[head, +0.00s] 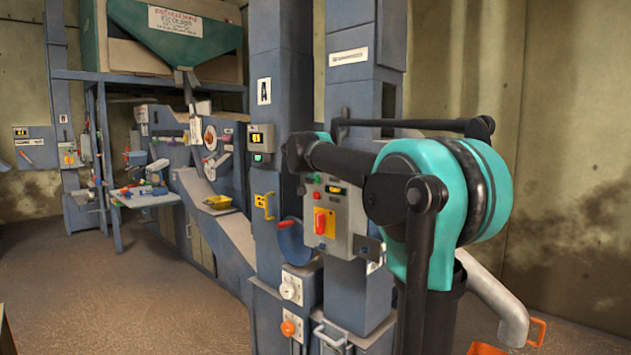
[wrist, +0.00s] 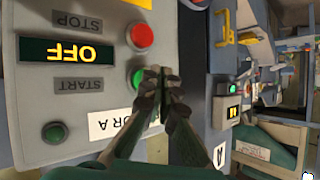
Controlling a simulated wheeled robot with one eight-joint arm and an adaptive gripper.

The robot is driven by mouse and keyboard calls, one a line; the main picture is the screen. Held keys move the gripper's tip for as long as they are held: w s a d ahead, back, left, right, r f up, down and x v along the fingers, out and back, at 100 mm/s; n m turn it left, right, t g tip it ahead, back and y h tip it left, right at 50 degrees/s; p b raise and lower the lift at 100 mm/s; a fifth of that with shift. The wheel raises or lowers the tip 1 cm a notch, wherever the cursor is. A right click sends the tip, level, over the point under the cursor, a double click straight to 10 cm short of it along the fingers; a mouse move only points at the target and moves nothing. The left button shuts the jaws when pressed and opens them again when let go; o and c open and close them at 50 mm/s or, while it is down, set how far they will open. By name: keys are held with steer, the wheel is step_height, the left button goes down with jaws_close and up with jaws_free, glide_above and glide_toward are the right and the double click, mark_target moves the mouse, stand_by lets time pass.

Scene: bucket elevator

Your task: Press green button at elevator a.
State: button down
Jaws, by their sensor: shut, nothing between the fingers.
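A grey control box (wrist: 80,95) fills the left of the wrist view, appearing upside down. It has a red button (wrist: 142,36) by the word STOP, a green button (wrist: 137,77) by START, and a lit display (wrist: 67,52) reading OFF. A white label ending in "A" (wrist: 108,126) is partly covered. My gripper (wrist: 165,74) is shut and empty, its fingertips right beside the green button and partly covering it; I cannot tell whether they touch. In the head view the control box (head: 345,243) sits on the elevator column, partly behind my arm.
An "A" sign (head: 264,91) marks the neighbouring blue column, which carries another small display box (head: 261,138). A red rotary switch (head: 321,223) sits on the control box's lower front. A yellow handle (head: 264,206) sticks out to its left. Floor is clear at lower left.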

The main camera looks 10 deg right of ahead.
steer(key=shift+d, duration=0.1)
steer(key=shift+w+d, duration=0.25)
steer(key=shift+w+d, duration=0.25)
steer(key=shift+d, duration=0.15)
stand_by(1.0)
steer(key=shift+a, duration=0.1)
steer(key=shift+s+a, duration=0.5)
steer(key=shift+a, duration=0.1)
steer(key=s+a, duration=0.1)
steer(key=a, duration=0.1)
steer(key=s+a, duration=0.2)
stand_by(0.7)
stand_by(0.4)
